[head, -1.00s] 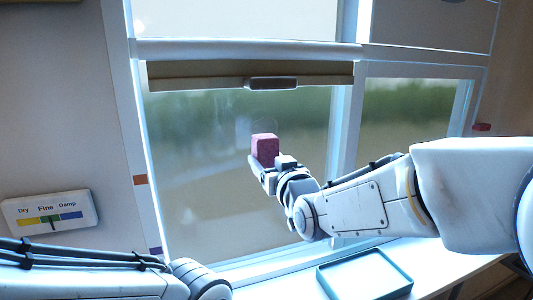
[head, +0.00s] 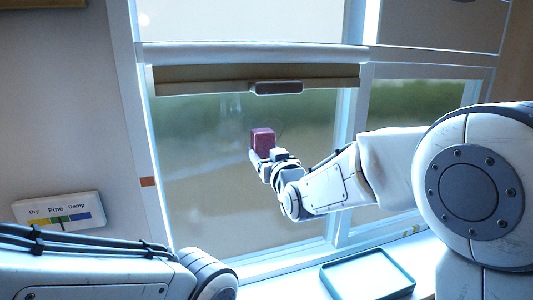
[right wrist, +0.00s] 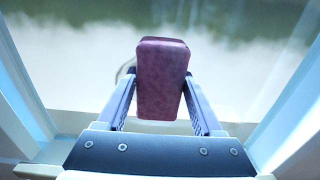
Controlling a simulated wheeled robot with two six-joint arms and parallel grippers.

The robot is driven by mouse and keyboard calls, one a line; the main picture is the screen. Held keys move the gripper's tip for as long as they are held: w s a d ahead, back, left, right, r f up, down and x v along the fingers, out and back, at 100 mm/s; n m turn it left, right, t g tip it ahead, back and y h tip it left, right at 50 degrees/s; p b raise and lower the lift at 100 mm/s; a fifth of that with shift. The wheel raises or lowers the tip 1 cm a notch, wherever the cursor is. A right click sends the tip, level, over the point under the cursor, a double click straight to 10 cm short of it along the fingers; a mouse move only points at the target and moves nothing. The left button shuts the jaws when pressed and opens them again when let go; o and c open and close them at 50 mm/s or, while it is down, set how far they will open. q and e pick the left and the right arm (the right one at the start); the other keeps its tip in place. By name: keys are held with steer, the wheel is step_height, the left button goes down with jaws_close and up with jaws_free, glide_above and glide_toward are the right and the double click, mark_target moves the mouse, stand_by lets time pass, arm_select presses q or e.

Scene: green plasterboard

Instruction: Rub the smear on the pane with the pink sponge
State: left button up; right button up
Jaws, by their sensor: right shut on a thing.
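The pink sponge (head: 262,141) is held upright in my right gripper (head: 267,165), in front of the lower left window pane (head: 210,180). In the right wrist view the sponge (right wrist: 162,80) sits between the two fingers of the gripper (right wrist: 162,105), which are shut on it. I cannot tell whether its far face touches the glass. A faint curved line (right wrist: 124,71) shows just left of the sponge in the right wrist view and may be the smear's edge; the sponge covers the area beside it. My left gripper is out of view; only its arm shows at lower left.
A roller blind with a dark handle (head: 276,88) hangs across the top of the pane. White frame bars border it. A shallow teal-rimmed tray (head: 367,274) lies on the sill below. A Dry/Fine/Damp gauge (head: 59,211) is on the left wall.

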steer(key=shift+x, duration=0.95)
stand_by(0.5)
